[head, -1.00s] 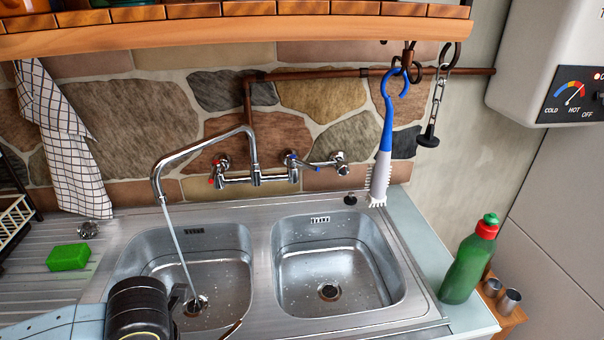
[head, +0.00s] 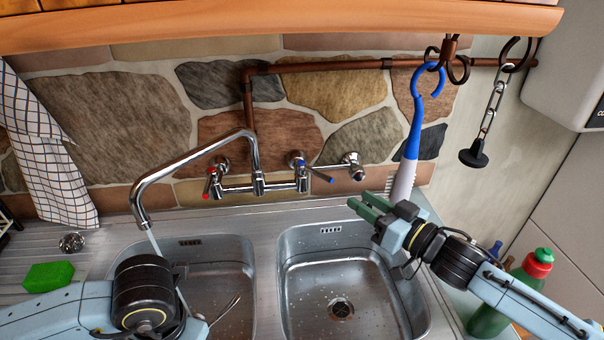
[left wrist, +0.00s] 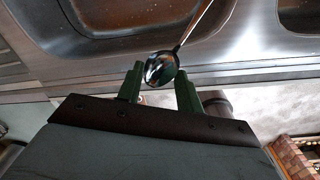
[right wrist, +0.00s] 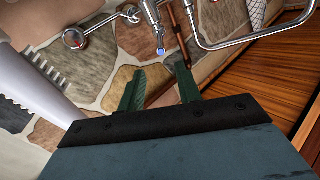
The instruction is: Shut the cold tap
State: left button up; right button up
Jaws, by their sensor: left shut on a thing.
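The cold tap (head: 297,160) is on the chrome wall mixer, right of the spout. Its blue-tipped lever (head: 320,174) slants down to the right. The hot tap (head: 213,175) has a red-tipped lever pointing down. A stream of water (head: 153,241) falls from the spout (head: 141,208). My right gripper (head: 358,206) is open and empty, below and right of the lever, apart from it. In the right wrist view the blue tip (right wrist: 160,51) shows beyond the gap between the fingers. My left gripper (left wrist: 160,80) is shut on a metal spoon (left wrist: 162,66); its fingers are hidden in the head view.
A blue and white brush (head: 411,145) hangs close behind my right gripper. A green bottle (head: 537,266) stands at the right, partly behind my right arm. A green sponge (head: 48,276) lies on the drainer. The shelf edge (head: 280,27) runs above the taps.

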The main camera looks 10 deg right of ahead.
aim_at(326, 178)
jog(key=x, duration=1.1)
jog(key=shift+w+a+p, duration=0.1)
jog(key=shift+a+p, duration=0.05)
jog(key=shift+p, duration=0.2)
grip_shut()
